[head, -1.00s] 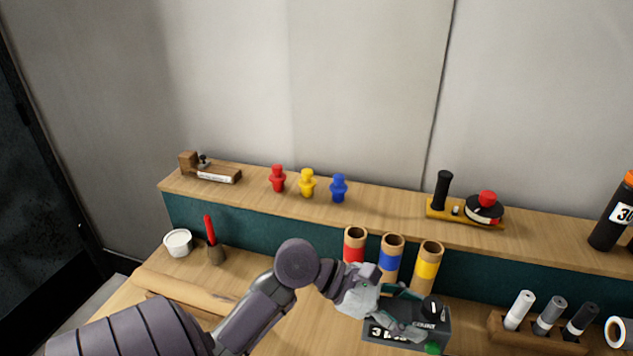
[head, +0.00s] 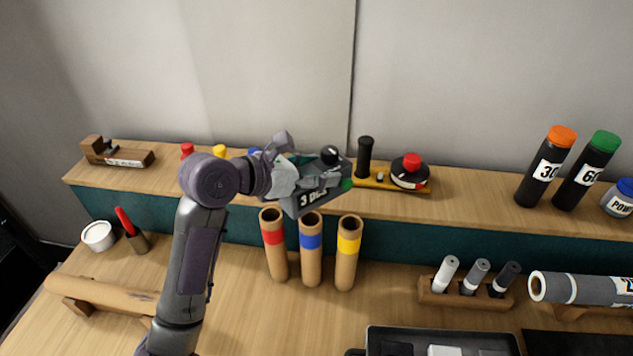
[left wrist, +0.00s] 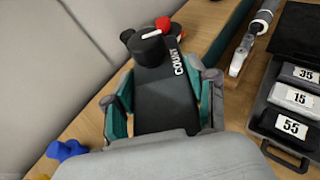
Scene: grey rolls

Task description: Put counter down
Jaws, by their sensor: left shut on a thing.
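The counter (head: 318,195) is a dark grey box with a black knob on top and a green part at its right end. My left gripper (head: 303,178) is shut on it and holds it, tilted in the picture, at the raised shelf (head: 460,195) above the cardboard tubes. I cannot tell whether it touches the shelf. In the left wrist view the counter (left wrist: 165,103) lies between the teal-lined fingers of the left gripper (left wrist: 163,100), with COUNT readable beside the knob. My right gripper is not in view.
Red, blue and yellow banded tubes (head: 311,255) stand below. A yellow-based device (head: 400,180) with a black handle and red knob is close right of the counter. Coloured pegs (head: 220,151) are partly hidden behind my arm. Free shelf lies before the black bottles (head: 547,165).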

